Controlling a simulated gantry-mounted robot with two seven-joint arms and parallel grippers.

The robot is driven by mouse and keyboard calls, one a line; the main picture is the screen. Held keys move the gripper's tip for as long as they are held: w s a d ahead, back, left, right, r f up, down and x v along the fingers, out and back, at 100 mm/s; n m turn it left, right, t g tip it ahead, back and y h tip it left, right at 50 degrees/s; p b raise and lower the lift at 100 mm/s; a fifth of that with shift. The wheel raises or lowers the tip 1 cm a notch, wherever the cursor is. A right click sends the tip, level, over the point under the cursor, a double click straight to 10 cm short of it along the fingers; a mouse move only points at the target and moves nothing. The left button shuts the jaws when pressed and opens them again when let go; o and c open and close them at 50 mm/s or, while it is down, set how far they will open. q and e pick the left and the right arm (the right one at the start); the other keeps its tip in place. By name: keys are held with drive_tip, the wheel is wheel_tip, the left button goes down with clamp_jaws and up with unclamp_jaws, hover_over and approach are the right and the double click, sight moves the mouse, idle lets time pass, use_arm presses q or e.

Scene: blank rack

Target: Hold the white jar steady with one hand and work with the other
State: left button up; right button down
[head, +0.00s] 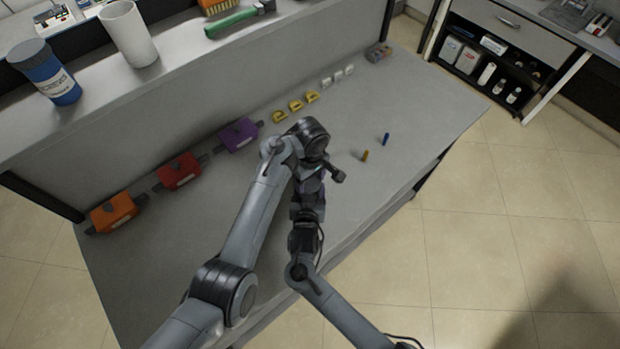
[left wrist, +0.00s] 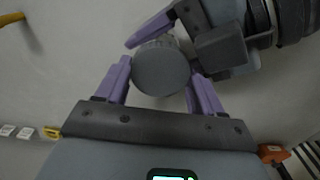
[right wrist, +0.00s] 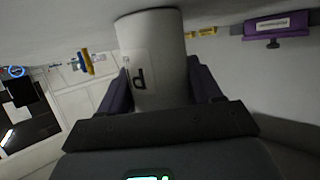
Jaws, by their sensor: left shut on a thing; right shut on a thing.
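The white jar (right wrist: 158,70) stands between the purple fingers of my right gripper (right wrist: 158,85) in the right wrist view, with a label marked P on its side. That gripper is shut on its body. In the left wrist view a round grey ribbed lid (left wrist: 162,70) sits between the fingers of my left gripper (left wrist: 160,80), which is shut on it from above. My right gripper also shows there at the upper right (left wrist: 160,30), close against the jar below the lid. In the head view my arms hide the jar.
Orange (head: 114,212), red (head: 179,171) and purple (head: 238,135) blocks line the back of the bench. Yellow pieces (head: 296,105) and white pieces (head: 337,76) lie farther along. A blue peg (head: 386,139) and a yellow peg (head: 365,155) stand right of my arms. The bench front left is clear.

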use_arm(q)
drive_tip(key=m, duration=0.4)
drive_tip(key=shift+m, duration=0.3)
drive_tip(key=m, duration=0.4)
drive_tip(key=shift+m, duration=0.4)
drive_tip(key=m, duration=0.4)
drive_tip(key=shift+m, duration=0.3)
drive_tip(key=m, duration=0.3)
drive_tip(key=o, duration=1.2)
drive_tip(key=shift+c, duration=0.2)
drive_tip(key=shift+d+r, duration=0.1)
drive_tip(key=shift+r, duration=2.15)
